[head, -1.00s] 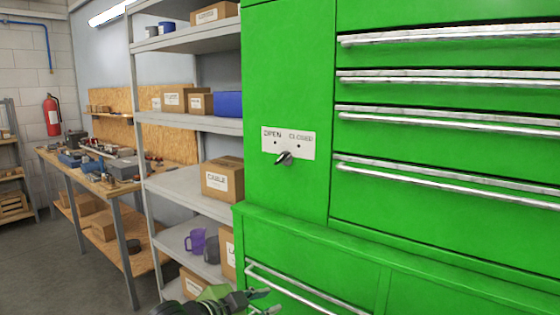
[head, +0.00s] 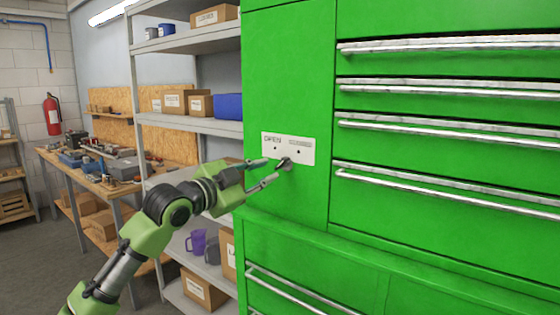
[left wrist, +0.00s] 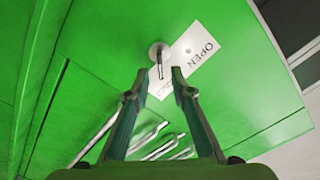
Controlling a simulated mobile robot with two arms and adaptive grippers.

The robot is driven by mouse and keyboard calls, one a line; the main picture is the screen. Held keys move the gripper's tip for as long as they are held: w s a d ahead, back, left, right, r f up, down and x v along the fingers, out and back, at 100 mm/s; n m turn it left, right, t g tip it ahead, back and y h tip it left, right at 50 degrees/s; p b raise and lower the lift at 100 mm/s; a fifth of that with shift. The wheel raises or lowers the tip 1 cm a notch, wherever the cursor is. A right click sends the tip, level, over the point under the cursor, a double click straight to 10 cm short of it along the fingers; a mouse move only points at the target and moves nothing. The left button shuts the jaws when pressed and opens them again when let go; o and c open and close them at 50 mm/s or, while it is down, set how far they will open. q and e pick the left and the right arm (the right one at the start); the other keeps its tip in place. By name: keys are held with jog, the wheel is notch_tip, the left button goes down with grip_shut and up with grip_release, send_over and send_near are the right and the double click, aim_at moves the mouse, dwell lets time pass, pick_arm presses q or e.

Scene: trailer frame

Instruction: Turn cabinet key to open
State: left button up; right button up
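The green cabinet (head: 286,70) carries a white label plate (head: 304,143) with OPEN on its left; the word on its right is blurred in the head view. The small metal key (head: 286,163) sits at the plate's lower edge. In the left wrist view the key (left wrist: 159,56) juts out from a round lock beside the plate (left wrist: 194,52). My left gripper (head: 272,169) is at the key with its fingers apart. In the left wrist view the key lies in line with the gap between the fingertips (left wrist: 160,76); I cannot tell whether they touch it. My right gripper is out of view.
Drawers with long metal handles (head: 450,85) fill the cabinet's right side, and a ledge (head: 300,235) juts out below the key. A grey shelf unit (head: 190,125) with boxes and mugs stands close on the left. A workbench (head: 90,170) is farther back.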

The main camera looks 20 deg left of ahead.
aim_at(278, 166)
pick_arm(q)
jog(key=p+x, duration=0.1)
jog(key=x, duration=0.4)
jog(key=shift+w+d+r, duration=0.1)
jog(key=shift+w+d, duration=0.05)
jog(key=shift+w, duration=0.1)
jog(key=shift+w+d+p, duration=0.2)
jog(key=shift+w+p, duration=0.15)
jog(key=shift+w, duration=0.25)
grip_shut()
